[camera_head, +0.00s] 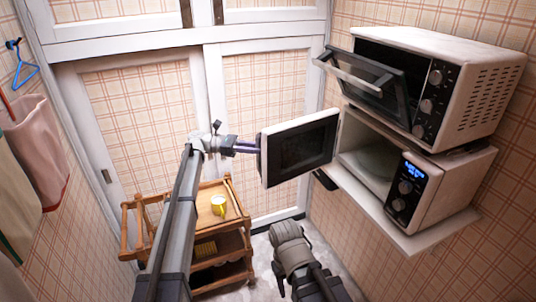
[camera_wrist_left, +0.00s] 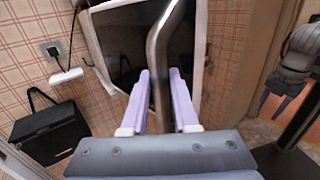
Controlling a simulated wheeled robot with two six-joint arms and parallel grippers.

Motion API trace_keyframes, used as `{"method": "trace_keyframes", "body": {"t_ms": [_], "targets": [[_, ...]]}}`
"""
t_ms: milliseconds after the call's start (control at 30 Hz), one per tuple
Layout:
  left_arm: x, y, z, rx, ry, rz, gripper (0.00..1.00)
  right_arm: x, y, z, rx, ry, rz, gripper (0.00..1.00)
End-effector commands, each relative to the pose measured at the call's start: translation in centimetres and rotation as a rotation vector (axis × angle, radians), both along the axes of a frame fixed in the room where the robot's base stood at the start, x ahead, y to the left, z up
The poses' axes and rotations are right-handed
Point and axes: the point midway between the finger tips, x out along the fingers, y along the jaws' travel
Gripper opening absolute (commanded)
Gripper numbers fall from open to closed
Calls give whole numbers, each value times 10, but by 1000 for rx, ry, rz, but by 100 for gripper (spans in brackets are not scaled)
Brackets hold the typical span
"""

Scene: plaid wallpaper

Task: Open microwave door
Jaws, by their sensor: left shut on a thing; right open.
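The lower microwave (camera_head: 440,190) stands on a white wall shelf, with a lit blue display and knobs. Its door (camera_head: 302,146), white-framed with a dark window, stands wide open to the left, and the cavity shows. My left gripper (camera_head: 247,147) is at the door's outer left side. In the left wrist view its lavender fingers (camera_wrist_left: 159,75) are shut on the metal door handle (camera_wrist_left: 161,40), with the dark window behind. My right gripper (camera_wrist_left: 272,102) is open and empty, low and apart from the microwave; in the head view my right arm is at the bottom middle.
A toaster oven (camera_head: 460,85) sits above the microwave, its glass door (camera_head: 368,82) tilted partly open. A wooden cart (camera_head: 190,225) with a yellow mug (camera_head: 218,204) stands below my left arm. The shelf edge (camera_head: 395,232) juts out. Towels (camera_head: 35,140) hang at left.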

Motion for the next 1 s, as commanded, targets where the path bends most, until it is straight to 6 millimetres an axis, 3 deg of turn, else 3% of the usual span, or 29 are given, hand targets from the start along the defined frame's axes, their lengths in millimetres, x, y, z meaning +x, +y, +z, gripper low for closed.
{"method": "trace_keyframes", "body": {"t_ms": [133, 667, 700, 833, 1000], "targets": [[9, 6, 0, 0, 0, -28, 0, 0, 0, 0, 0, 0, 0, 50], [11, 9, 0, -1, 0, -42, 0, 0, 0, 0, 0, 0, 0, 50], [11, 9, 0, -1, 0, -42, 32, 0, 0, 0, 0, 0, 0, 50], [11, 9, 0, 0, 0, -42, 47, 0, 0, 0, 0, 0, 0, 50], [10, 9, 0, 0, 0, -41, 48, 0, 0, 0, 0, 0, 0, 50]]}}
